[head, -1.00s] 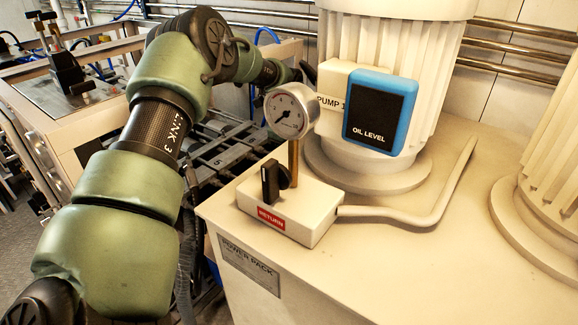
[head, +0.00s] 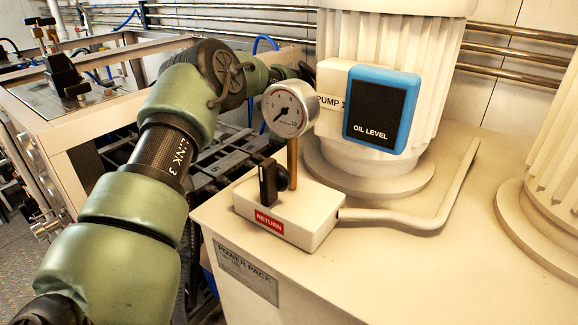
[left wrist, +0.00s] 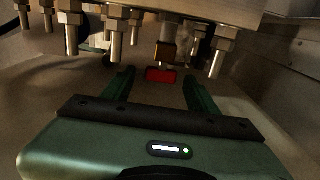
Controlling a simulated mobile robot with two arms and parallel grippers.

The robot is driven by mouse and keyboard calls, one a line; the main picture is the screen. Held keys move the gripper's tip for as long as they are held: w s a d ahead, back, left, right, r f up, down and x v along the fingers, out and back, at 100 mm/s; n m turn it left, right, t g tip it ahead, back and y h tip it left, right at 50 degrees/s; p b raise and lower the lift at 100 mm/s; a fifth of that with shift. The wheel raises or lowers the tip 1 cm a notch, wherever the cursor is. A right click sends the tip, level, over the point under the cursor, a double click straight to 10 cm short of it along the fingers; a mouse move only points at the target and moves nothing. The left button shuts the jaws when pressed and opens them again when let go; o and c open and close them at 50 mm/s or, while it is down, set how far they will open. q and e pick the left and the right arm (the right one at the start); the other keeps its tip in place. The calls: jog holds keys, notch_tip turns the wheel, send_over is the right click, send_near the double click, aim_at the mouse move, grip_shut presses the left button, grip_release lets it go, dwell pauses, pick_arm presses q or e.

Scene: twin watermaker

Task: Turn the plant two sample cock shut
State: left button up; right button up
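In the left wrist view a small cock with a red handle (left wrist: 160,75) hangs under a brown, brass-like body (left wrist: 164,53), below a metal block (left wrist: 205,8). I cannot read a plant number on it. My left gripper (left wrist: 159,84) is open, its two dark green fingers apart to either side of the red handle. The handle shows between the fingertips, a little beyond them; contact is not visible. In the head view my left arm reaches away to the back, and its gripper is hidden behind the pump and gauge. My right gripper is not in view.
Several metal fittings (left wrist: 115,40) hang on both sides of the cock. In the head view a cream power pack (head: 370,270) carries a gauge (head: 288,108), a black-knobbed return block (head: 290,212) and an oil level box (head: 381,110). A metal-topped bench (head: 75,90) stands at left.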

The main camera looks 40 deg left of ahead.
pick_arm(q)
jog(key=shift+w+r, duration=0.1)
jog(key=shift+r, duration=0.2)
notch_tip(320, 180, up, 6)
jog(key=shift+r+b, duration=0.25)
jog(key=shift+b, duration=0.8)
jog(key=shift+r, duration=0.35)
